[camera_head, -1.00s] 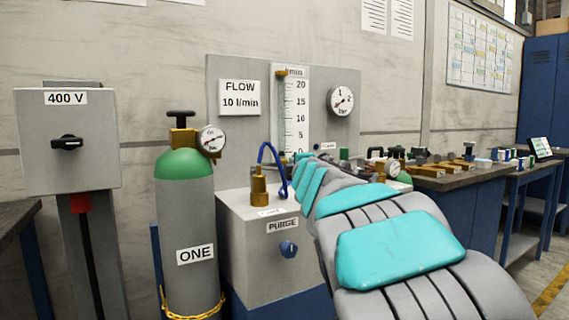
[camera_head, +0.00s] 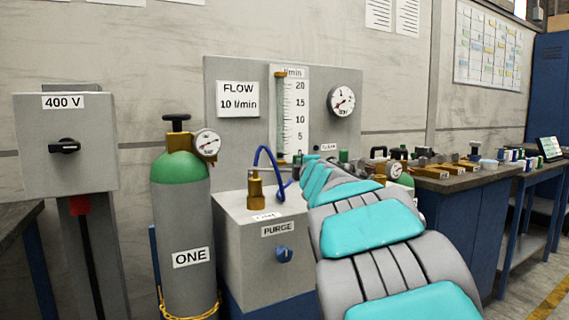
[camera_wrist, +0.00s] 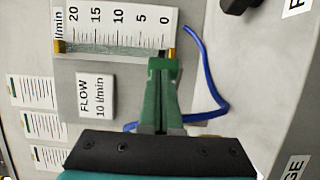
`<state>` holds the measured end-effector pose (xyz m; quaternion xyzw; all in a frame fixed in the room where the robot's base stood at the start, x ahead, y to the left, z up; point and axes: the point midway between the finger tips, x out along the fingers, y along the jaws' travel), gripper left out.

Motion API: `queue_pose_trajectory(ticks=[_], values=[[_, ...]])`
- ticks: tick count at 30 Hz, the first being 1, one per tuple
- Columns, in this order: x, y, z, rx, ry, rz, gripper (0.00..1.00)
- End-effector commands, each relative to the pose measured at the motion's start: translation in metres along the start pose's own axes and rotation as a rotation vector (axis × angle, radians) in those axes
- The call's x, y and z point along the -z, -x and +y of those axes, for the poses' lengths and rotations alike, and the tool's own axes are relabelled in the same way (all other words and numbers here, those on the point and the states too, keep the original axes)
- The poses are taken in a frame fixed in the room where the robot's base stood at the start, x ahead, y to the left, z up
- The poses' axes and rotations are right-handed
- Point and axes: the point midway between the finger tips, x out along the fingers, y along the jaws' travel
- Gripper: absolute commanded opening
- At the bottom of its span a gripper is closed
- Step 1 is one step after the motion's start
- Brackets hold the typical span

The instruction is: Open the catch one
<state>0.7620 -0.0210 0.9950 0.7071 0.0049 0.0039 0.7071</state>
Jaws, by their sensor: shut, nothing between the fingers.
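No part labelled as a catch can be picked out. The cylinder marked ONE (camera_head: 182,225) stands upright at left, grey with a green shoulder, a brass valve with dark knob (camera_head: 177,122) and a round gauge (camera_head: 207,145).
A blue hose (camera_head: 268,155) runs from a brass fitting (camera_head: 255,188) on the PURGE box (camera_head: 240,255). The FLOW panel (camera_head: 232,135) carries a pressure gauge (camera_head: 341,100). A 400 V box (camera_head: 90,170) stands left. Cluttered benches (camera_head: 455,181) extend right.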

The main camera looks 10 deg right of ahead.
Motion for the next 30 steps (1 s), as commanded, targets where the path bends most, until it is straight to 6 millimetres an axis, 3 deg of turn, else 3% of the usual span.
queue_pose_trajectory(ticks=[8,30], values=[[-0.0098,-0.0055,0.0006,0.000,0.000,-0.009,0.00],[-0.0099,-0.0057,0.0006,-0.001,0.000,-0.010,0.00]])
